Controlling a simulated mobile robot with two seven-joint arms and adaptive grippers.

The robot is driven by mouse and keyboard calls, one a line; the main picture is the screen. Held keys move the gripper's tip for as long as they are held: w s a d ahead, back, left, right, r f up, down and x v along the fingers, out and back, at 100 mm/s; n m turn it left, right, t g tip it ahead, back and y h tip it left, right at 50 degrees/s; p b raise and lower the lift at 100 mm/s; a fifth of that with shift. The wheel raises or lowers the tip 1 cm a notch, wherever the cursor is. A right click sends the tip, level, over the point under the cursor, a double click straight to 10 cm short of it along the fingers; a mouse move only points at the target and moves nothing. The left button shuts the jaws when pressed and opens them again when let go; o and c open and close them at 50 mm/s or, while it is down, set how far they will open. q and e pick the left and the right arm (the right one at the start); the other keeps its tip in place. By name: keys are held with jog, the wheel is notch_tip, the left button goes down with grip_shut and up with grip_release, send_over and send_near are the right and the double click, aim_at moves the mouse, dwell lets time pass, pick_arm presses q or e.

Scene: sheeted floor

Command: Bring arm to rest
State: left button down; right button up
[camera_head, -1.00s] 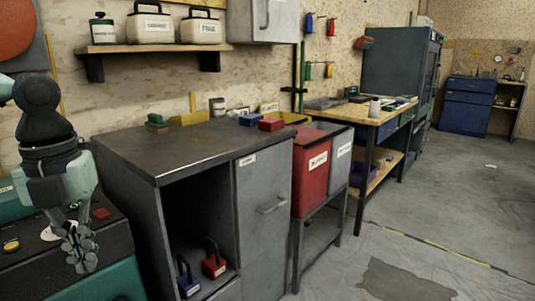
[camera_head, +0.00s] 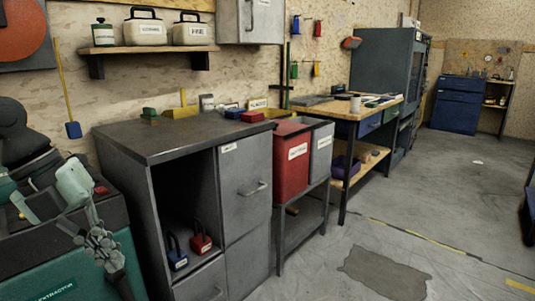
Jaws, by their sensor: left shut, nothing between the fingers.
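My left arm comes in at the left edge of the head view, folded low over a green and dark machine. My left gripper (camera_head: 108,256) points downward in front of that machine. Its fingers are together and nothing is between them. The gripper is to the left of the grey metal cabinet (camera_head: 172,142) and apart from it. My right gripper does not show.
The cabinet's open bay holds a blue padlock (camera_head: 177,259) and a red padlock (camera_head: 201,243). A red bin (camera_head: 291,165) stands on a rack beside it. A workbench (camera_head: 372,114) is further back. The green machine (camera_head: 60,282) is close to my left arm.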

pick_arm(q)
jog(key=w+r+n+t+h, duration=0.2)
jog(key=w+n+t+h, duration=0.2)
jog(key=w+t+h, duration=0.25)
jog(key=w+a+f+n+t+y, duration=0.2)
jog(key=w+a+n+t, duration=0.3)
jog(key=a+n+t, duration=0.25)
jog(key=s+a+f+n+y+p, duration=0.1)
jog(key=s+a+f+n+y, duration=0.2)
jog(key=a+f+n+y, duration=0.95)
jog(key=s+f+n+g, duration=0.3)
jog(key=s+f, duration=0.2)
jog(key=f, duration=0.7)
jog(key=s+d+f+n+g+h, duration=0.2)
jog(key=s+d+f+g, duration=0.6)
jog(key=s+d+f, duration=0.9)
jog(key=shift+d+f+n+g, duration=0.3)
jog(key=shift+d+n+g, duration=0.05)
jog(key=shift+n+g, duration=0.05)
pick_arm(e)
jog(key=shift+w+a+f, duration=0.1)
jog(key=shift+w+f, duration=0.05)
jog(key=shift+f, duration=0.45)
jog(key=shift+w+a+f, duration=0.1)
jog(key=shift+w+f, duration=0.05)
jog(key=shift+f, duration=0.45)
